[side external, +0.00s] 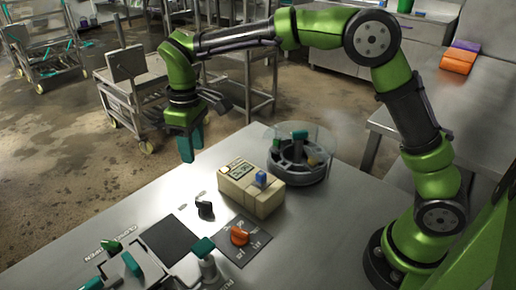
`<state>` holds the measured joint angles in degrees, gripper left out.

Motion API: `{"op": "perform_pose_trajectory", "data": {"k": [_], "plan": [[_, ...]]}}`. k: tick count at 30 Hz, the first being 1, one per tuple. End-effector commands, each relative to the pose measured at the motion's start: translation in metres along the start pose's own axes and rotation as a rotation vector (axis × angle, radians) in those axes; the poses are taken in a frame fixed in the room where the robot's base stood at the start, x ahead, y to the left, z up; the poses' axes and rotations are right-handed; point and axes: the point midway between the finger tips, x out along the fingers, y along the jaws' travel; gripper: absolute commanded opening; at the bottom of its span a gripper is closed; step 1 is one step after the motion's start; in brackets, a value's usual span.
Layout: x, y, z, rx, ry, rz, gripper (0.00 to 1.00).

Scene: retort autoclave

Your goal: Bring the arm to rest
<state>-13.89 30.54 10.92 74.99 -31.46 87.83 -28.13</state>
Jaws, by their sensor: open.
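My gripper (190,149) is at the end of my green arm, in the upper left-centre of the side external view. Its teal fingers point down and are open, with nothing seen between them. It hangs in the air near the far left edge of the steel table (330,225), apart from everything on it. My arm is raised and arches over from its base at the right.
A beige box (246,193) with a display and blue knob stands mid-table. Beside it is a round grey holder (299,176) under a clear cover. An orange knob (240,236), a black knob (205,210) and teal-handled fittings (205,250) are nearer. Steel carts (130,92) stand beyond.

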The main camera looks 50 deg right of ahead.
Motion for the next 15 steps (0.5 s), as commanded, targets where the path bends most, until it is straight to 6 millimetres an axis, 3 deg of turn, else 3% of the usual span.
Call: {"op": "perform_pose_trajectory", "data": {"k": [1, 4, 11, 15], "plan": [[0.011, -0.002, 0.004, 0.019, -0.011, -0.009, 0.41], [0.012, -0.004, 0.020, 0.075, 0.008, -0.019, 0.41], [-0.018, 0.009, 0.085, 0.293, 0.138, -0.043, 0.41], [-0.035, 0.018, 0.133, 0.446, 0.244, -0.065, 0.41]]}}
